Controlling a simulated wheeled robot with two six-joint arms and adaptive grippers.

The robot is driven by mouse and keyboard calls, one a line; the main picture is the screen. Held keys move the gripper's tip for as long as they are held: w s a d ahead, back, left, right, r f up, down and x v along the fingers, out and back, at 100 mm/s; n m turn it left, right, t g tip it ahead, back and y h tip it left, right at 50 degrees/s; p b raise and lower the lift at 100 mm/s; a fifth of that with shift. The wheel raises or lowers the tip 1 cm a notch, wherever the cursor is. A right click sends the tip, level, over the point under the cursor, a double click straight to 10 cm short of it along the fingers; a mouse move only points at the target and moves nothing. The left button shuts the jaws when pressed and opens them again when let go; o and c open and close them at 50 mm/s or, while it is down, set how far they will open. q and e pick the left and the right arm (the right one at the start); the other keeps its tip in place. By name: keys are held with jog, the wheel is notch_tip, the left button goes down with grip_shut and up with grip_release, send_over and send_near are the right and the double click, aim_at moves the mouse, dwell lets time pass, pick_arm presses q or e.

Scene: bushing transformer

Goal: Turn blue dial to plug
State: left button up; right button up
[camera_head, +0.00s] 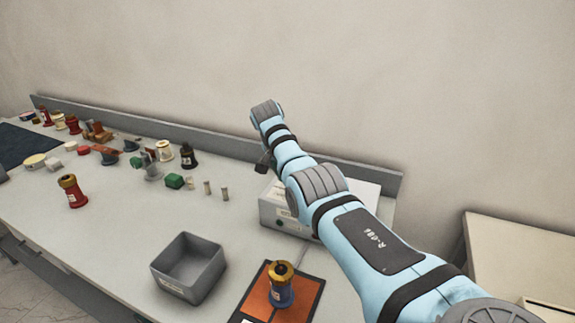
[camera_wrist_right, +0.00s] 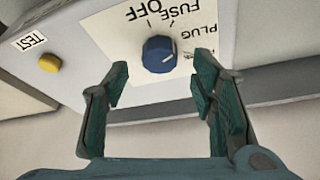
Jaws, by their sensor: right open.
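The blue dial (camera_wrist_right: 159,54) is on the pale panel of a box, with the upside-down printed words OFF, FUSE and PLUG around it. A pale mark shows on the dial's right side; which word it points at I cannot tell for sure. My right gripper (camera_wrist_right: 160,82) is open and empty in the wrist view, its fingertips spread to either side and just short of the dial, apart from it. In the head view the box (camera_head: 280,213) stands behind my right arm, and the dial is hidden. My left gripper is not in view.
A yellow button (camera_wrist_right: 49,63) labelled TEST is on the same panel. Several bushings and small parts occupy the table's left side.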

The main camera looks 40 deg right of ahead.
jog(key=v, duration=0.9)
jog(key=shift+r, duration=0.2)
